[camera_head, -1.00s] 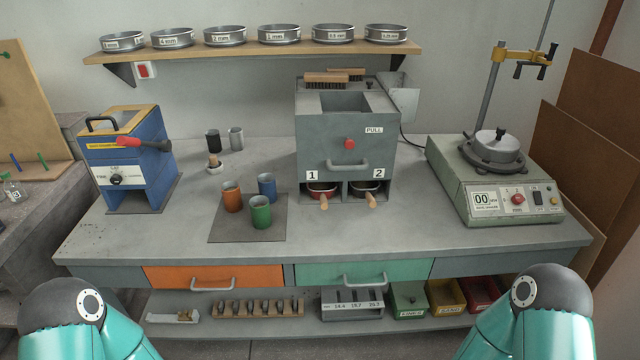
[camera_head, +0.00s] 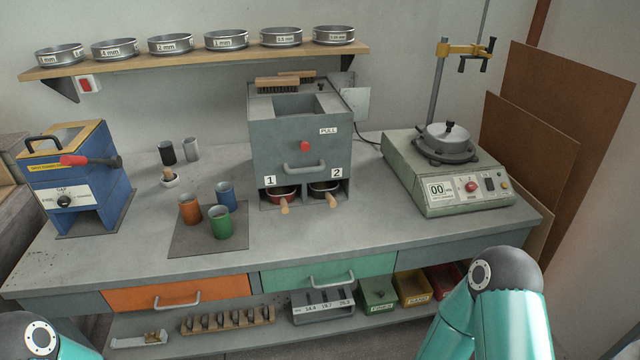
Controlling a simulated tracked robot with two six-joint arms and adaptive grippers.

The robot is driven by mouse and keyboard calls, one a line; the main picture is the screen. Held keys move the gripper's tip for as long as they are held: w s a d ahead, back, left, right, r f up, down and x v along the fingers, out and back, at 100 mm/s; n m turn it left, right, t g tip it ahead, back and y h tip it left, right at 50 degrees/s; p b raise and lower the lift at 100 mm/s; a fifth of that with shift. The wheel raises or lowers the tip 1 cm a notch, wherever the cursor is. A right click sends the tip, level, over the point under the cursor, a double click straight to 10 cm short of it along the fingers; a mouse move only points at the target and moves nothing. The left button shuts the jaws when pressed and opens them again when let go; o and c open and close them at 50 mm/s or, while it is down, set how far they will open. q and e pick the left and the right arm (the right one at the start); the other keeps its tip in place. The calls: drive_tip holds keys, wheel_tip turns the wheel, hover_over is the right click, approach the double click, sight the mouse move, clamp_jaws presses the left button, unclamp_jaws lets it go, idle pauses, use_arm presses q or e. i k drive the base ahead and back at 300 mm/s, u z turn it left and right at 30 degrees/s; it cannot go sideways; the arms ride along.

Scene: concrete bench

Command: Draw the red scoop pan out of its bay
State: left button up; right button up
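The red scoop pan (camera_head: 282,193) sits in bay 1, the left opening at the foot of the grey box (camera_head: 301,148). Its wooden handle (camera_head: 285,207) sticks out toward me over the bench. A dark pan (camera_head: 325,187) with a similar wooden handle (camera_head: 332,201) sits in bay 2 beside it. Both of my grippers are out of the picture. Only upper parts of my teal arms show, at the bottom left corner and the bottom right, well away from the pans.
Orange, blue and green cups (camera_head: 221,222) stand on a dark mat left of the pans. A blue machine (camera_head: 76,180) stands at the left, a green shaker (camera_head: 450,172) at the right. The bench in front of the bays is clear.

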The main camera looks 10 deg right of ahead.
sight(282, 196)
drive_tip(key=z, duration=1.25)
drive_tip(key=i, duration=0.15)
drive_tip(key=u, duration=2.65)
drive_tip(key=k, duration=0.75)
drive_tip(key=z, duration=0.8)
drive_tip(key=i, duration=0.95)
drive_tip(key=z, duration=0.05)
